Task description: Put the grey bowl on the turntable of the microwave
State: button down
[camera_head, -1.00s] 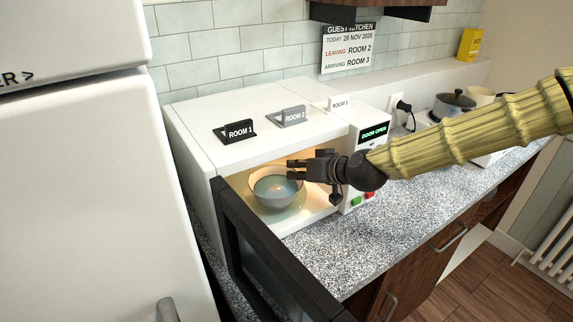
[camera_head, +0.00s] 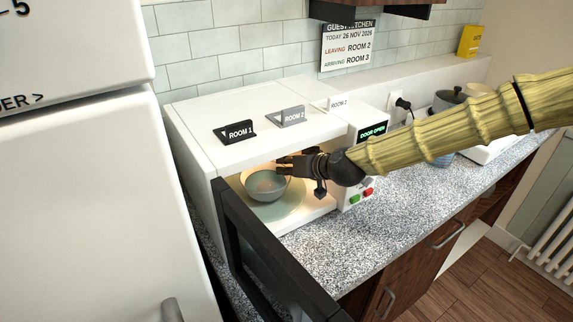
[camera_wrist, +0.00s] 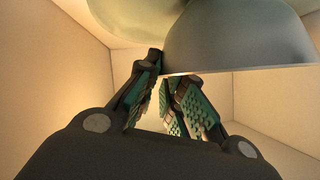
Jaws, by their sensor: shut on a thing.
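The grey bowl (camera_head: 266,187) is upright inside the open microwave (camera_head: 185,125). It is over the left and back part of the pale round turntable (camera_head: 287,208); I cannot tell whether it touches it. My gripper (camera_head: 283,166) reaches in through the opening from the right and is shut on the bowl's rim at its right side. In the wrist view the bowl (camera_wrist: 240,42) fills the upper right, beside my fingers (camera_wrist: 163,85), and the turntable (camera_wrist: 130,25) shows behind it at the upper left.
The open dark microwave door (camera_head: 245,245) stands out at the left front, by the white fridge (camera_head: 80,200). The control panel (camera_head: 374,131), lit "DOOR OPEN", is just right of my wrist. Room signs (camera_head: 237,132) stand on the microwave top. The speckled counter (camera_head: 340,245) in front is clear.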

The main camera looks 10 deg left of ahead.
jog(key=c, duration=1.5)
grip_release()
jog(key=shift+c, duration=0.2)
jog(key=shift+r, duration=0.1)
jog(key=b+v, duration=0.2)
jog(key=v, duration=1)
